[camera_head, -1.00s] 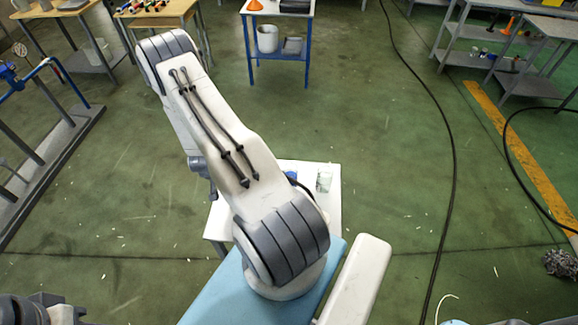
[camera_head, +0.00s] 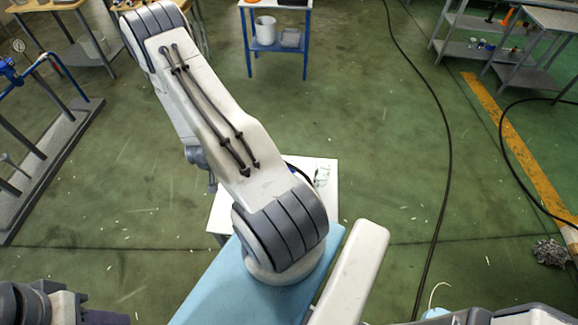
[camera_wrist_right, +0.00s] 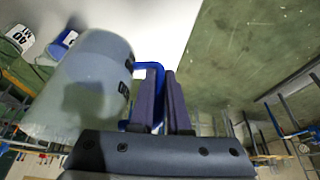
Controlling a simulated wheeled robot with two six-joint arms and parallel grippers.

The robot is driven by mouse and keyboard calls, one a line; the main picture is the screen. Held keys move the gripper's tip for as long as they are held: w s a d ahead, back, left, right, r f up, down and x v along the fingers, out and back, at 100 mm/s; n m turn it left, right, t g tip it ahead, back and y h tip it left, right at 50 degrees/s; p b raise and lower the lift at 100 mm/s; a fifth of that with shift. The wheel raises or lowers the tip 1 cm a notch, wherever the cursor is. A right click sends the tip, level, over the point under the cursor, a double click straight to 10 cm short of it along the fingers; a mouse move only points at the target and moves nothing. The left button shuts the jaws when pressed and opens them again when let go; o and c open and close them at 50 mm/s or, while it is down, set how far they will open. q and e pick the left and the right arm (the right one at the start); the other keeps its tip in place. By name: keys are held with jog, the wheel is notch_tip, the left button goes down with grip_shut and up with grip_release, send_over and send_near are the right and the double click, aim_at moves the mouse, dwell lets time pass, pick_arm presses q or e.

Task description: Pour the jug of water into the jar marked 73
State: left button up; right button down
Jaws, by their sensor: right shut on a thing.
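In the right wrist view, my right gripper (camera_wrist_right: 168,80) is shut on the blue handle of the jug (camera_wrist_right: 85,75). The jug is a translucent grey cylinder with dark marks on its side, and it looks tilted in this view. A white container (camera_wrist_right: 18,40) with a dark number, which looks like 40, is at the upper left. A blue and white container (camera_wrist_right: 62,43) stands beside it, partly behind the jug. I cannot make out a mark 73. In the head view a large arm hides part of the white table, and neither gripper shows there.
The small white table (camera_head: 328,205) in the head view carries a small clear vessel (camera_head: 321,177). A blue-framed stand (camera_head: 275,48) with buckets is at the back. A black cable (camera_head: 447,150) crosses the green floor at the right. Much of the floor is clear.

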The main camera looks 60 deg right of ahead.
jog(key=s+a+r+p, duration=0.1)
jog(key=s+a, duration=0.7)
jog(key=s, duration=0.2)
jog(key=shift+s+r+p, duration=0.15)
jog(key=shift+r+p, duration=0.2)
dwell(0.3)
jog(key=w+a+n+t+y+b, duration=0.2)
jog(key=w+a+n+y+b, duration=0.2)
jog(key=w+a+n+b, duration=0.7)
jog(key=w+n+b, duration=0.1)
jog(key=w+b, duration=0.1)
jog(key=b, duration=0.2)
jog(key=shift+w+a, duration=0.2)
